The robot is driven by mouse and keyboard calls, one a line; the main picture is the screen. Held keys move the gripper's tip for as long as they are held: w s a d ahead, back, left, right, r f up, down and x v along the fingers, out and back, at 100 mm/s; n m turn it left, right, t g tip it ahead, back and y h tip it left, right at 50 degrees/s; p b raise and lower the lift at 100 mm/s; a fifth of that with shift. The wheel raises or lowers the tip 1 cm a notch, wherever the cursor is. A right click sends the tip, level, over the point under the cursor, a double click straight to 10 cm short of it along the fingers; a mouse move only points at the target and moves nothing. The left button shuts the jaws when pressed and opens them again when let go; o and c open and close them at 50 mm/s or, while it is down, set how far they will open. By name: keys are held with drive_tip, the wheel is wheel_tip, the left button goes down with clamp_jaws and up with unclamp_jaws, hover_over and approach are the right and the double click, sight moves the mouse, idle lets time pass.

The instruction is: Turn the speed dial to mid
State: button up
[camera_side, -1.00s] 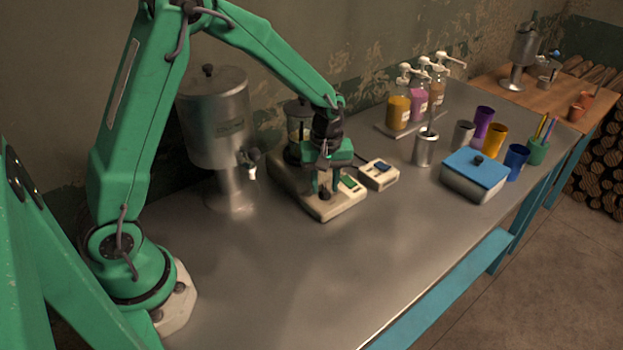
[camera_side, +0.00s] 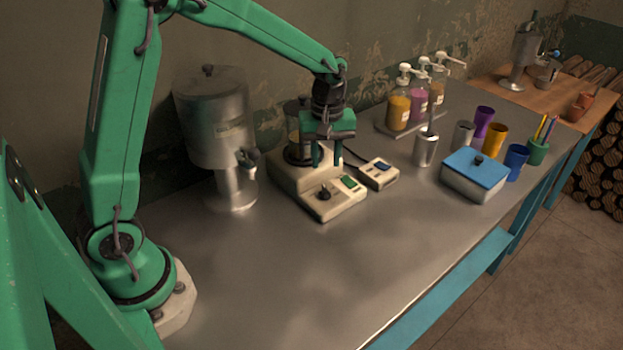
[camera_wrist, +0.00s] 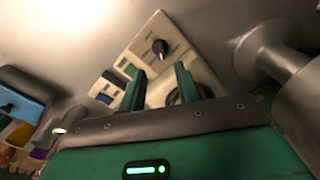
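The speed dial (camera_side: 323,193) is a small black knob on the front part of a cream-coloured machine base (camera_side: 345,203). It also shows in the wrist view (camera_wrist: 160,47), beyond my fingertips, with a pale pointer mark on it. Its exact setting is too small to read. My gripper (camera_side: 327,160) is above and behind the dial, apart from it. In the wrist view its two green fingers (camera_wrist: 160,80) are spread with nothing between them. Part of the machine's jar (camera_side: 297,132) is hidden behind my gripper.
A green switch (camera_side: 349,182) sits beside the dial. A small cream box (camera_side: 379,174) stands right of the machine, and a metal dispenser (camera_side: 213,125) stands left. A blue-lidded box (camera_side: 473,178) and cups are farther right. The table front (camera_side: 290,270) is clear.

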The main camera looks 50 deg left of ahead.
drive_tip(key=shift+o, duration=0.4)
wheel_tip(320, 180, up, 5)
hover_over(325, 189)
drive_tip(key=m, duration=1)
drive_tip(key=shift+f+m, duration=1.35)
drive_tip(key=shift+f, duration=0.8)
drive_tip(key=shift+f+m, duration=1.3)
drive_tip(key=shift+f, duration=0.85)
drive_tip(key=shift+f+m, duration=1.35)
drive_tip(key=shift+f, duration=0.8)
drive_tip(key=c, duration=0.7)
